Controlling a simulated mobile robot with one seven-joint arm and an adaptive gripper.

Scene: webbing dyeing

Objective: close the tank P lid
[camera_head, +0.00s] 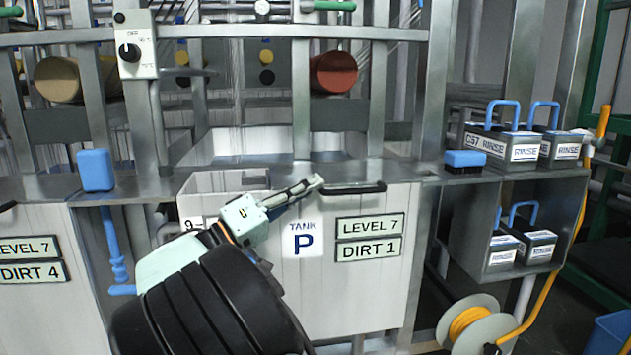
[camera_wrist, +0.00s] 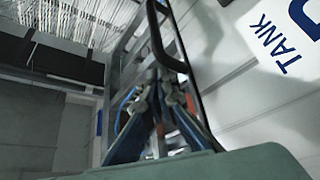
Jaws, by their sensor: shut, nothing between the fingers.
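Tank P (camera_head: 303,290) is a pale panelled tank with a blue "TANK P" label, in the middle of the head view. A black bar handle (camera_head: 356,189) sits along its top front edge, right of the label. A grey flat surface (camera_head: 345,173) lies behind the handle; I cannot tell how much of it is the lid. In the wrist view the handle (camera_wrist: 158,40) rises just beyond the fingertips (camera_wrist: 160,75); contact is unclear.
A small blue-topped brush (camera_head: 465,159) and rinse containers (camera_head: 515,142) are on the right. A hose reel (camera_head: 470,324) is low right. Metal uprights (camera_head: 301,90) rise behind the tank.

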